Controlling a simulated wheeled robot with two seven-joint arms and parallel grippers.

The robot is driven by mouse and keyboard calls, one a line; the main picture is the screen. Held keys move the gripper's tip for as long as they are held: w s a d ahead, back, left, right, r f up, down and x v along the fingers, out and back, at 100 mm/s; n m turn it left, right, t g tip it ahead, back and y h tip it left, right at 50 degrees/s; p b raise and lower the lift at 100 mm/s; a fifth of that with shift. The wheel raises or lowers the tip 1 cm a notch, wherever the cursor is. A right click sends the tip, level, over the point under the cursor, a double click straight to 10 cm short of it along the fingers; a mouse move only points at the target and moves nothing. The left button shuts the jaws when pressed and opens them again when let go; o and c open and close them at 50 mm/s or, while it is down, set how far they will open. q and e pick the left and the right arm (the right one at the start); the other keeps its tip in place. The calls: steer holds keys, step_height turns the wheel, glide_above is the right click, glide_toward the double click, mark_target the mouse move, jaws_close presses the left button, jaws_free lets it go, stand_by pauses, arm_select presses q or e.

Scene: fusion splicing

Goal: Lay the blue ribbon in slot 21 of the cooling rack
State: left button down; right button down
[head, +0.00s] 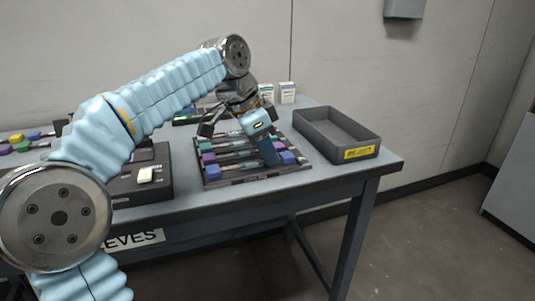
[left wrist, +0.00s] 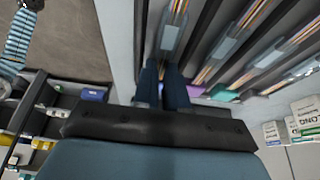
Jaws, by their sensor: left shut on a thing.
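The cooling rack (head: 258,178) is a dark slotted tray on the table, holding several ribbons with blue, purple and teal end blocks. My left gripper (head: 274,163) points down over the rack's right front part. Its fingers are shut on a ribbon, which shows at the fingertips in the left wrist view (left wrist: 171,36) with a pale clear sleeve. In the head view, blue end blocks (head: 212,170) lie at the front row on both sides, so it appears to be the blue ribbon. Whether it rests fully in a slot is hidden by the fingers. Slot numbers cannot be read. My right gripper is not in view.
An empty grey bin (head: 335,133) with a yellow label stands right of the rack. A dark device (head: 150,185) with a pale part is to the left. Small white boxes (head: 287,93) stand at the back. More coloured blocks (head: 20,142) lie at far left.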

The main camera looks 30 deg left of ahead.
mark_target(246, 162)
arm_select(q)
steer(key=c, duration=1.6)
jaws_free()
steer(key=shift+f, duration=0.15)
steer(key=shift+c, duration=0.2)
steer(key=shift+o, duration=0.9)
steer(key=shift+r, duration=0.25)
steer(key=p+v, duration=0.3)
steer(key=v, duration=0.9)
